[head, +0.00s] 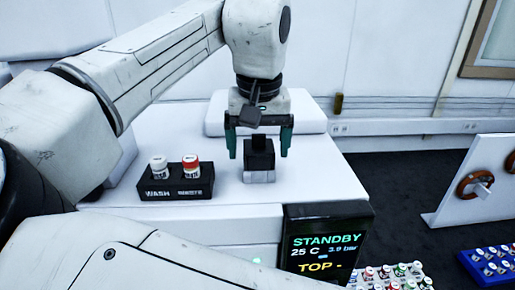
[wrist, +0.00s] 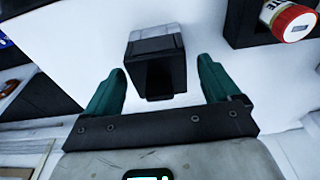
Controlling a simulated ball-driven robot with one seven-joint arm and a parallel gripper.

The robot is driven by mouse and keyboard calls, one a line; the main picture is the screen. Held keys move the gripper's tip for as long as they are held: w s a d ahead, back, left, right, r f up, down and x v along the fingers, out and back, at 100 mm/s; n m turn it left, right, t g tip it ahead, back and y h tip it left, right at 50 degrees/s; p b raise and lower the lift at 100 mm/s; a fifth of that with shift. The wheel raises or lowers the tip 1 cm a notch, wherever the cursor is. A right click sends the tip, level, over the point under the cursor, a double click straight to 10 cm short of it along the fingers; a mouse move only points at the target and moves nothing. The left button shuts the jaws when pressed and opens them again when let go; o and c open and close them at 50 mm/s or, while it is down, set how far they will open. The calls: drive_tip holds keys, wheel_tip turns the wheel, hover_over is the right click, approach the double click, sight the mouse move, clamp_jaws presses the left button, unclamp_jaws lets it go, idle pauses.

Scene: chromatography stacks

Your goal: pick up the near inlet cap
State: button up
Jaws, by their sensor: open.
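The near inlet cap appears to be the small black block with an upright black grip (head: 260,155) and a pale grey lower face (head: 258,177). It sits upright on the white instrument top. In the wrist view the black block (wrist: 160,72) shows its pale grey part at the far end. My gripper (head: 259,152) is open, pointing down, with its two green fingers on either side of the block's upper part. In the wrist view my gripper (wrist: 161,66) shows a clear gap between each finger and the block. The fingers appear not to touch it.
A black WASH rack (head: 176,187) with a white-capped vial (head: 159,166) and a red-capped vial (head: 191,165) stands left of the block. A STANDBY display (head: 325,245) is at the front right. Vial trays (head: 490,265) lie lower right. The white top right of the block is clear.

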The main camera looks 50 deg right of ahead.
drive_tip(key=c, duration=1.1)
drive_tip(key=shift+c, duration=0.2)
drive_tip(key=shift+r, duration=0.1)
